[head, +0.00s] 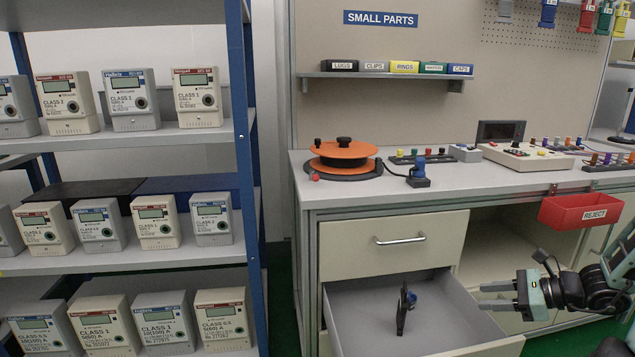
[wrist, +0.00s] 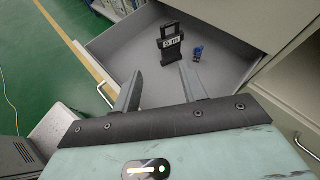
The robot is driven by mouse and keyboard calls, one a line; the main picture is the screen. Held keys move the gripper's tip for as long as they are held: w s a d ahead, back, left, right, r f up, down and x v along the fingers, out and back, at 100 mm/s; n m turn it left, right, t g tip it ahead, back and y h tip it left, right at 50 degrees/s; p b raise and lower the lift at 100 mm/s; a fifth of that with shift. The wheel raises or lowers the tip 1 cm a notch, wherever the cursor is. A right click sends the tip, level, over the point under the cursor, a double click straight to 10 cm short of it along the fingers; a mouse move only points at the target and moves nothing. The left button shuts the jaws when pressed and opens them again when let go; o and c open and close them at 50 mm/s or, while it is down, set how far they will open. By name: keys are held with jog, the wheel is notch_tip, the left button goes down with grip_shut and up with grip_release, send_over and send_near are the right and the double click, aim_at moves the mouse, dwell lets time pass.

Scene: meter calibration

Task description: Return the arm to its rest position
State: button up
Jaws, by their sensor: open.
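My gripper (head: 482,296) is at the right of the head view, in front of the cabinet and to the right of the open drawer (head: 365,306). Its two fingers point left and are apart, with nothing between them. In the wrist view my gripper (wrist: 159,72) also shows open and empty, with its fingers toward the drawer's interior. A black item (head: 403,312) stands in the drawer. In the wrist view the black item (wrist: 171,62) bears a white label, and a small blue item (wrist: 197,54) stands beside it.
Above the open drawer are a closed drawer (head: 392,243) and a bench top (head: 450,190) with an orange turntable (head: 343,152). A red reject bin (head: 581,209) hangs on the bench front, above my gripper. Shelves with several meters stand at left (head: 123,262).

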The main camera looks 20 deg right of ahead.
jog(key=w+a+r+n+g+b, duration=0.15)
jog(key=a+n+g, duration=0.55)
jog(key=a, duration=0.7)
jog(key=w+a+r+n+g+b, duration=0.1)
jog(key=a+r+n+g+b, duration=0.2)
jog(key=a+n, duration=0.9)
jog(key=s+a+n+h+b, duration=0.4)
jog(key=s+a+n+h, duration=0.3)
jog(key=s+a+n, duration=1.05)
notch_tip(320, 180, up, 34)
jog(key=w+a+m+p, duration=0.1)
jog(key=p, duration=3.2)
jog(key=shift+a+r+p, duration=0.2)
jog(key=shift+a+p, duration=0.1)
jog(key=shift+w, duration=0.1)
jog(key=shift+c, duration=0.2)
